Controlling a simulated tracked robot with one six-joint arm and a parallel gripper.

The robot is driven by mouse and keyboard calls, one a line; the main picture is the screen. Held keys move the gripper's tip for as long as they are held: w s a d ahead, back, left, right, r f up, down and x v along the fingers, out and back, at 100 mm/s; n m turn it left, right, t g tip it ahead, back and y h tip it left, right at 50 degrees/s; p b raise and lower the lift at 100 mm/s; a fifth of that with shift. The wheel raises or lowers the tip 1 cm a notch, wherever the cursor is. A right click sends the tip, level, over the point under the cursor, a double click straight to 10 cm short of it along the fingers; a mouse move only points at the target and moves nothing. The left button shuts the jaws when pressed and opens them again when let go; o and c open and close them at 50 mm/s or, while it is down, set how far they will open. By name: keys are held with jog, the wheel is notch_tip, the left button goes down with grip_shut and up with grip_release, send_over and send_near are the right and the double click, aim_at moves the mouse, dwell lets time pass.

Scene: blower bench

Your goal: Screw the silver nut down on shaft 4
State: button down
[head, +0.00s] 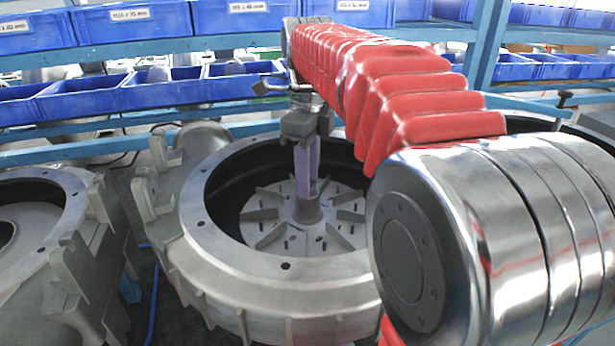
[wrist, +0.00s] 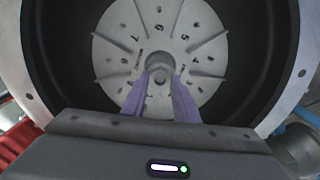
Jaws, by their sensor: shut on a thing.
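My gripper (head: 307,194) points straight down into the middle blower housing (head: 200,225), its purple fingers reaching the central hub (head: 306,211) of the grey bladed impeller (head: 338,236). In the wrist view the two fingertips of my gripper (wrist: 161,80) are close together at the near side of the hub (wrist: 158,61). They are shut on a small grey round piece, the silver nut (wrist: 161,77), at the hub's centre. The shaft is hidden under the nut and fingers, and I cannot tell how far down the nut sits. No shaft number is readable; the impeller face carries digits such as 5, 6 and 7.
The housing's raised rim (wrist: 301,50) rings the gripper. Another housing (head: 55,230) stands at the left, and part of one shows at the far right. Behind is a blue rack with labelled blue bins (head: 145,20). My red-sleeved arm covers the right side.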

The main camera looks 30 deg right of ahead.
jog(key=c, duration=1.7)
grip_release()
jog(key=shift+o, duration=0.2)
jog(key=n, duration=1.2)
jog(key=shift+n, duration=0.4)
jog(key=n, duration=1.2)
jog(key=shift+c, duration=0.5)
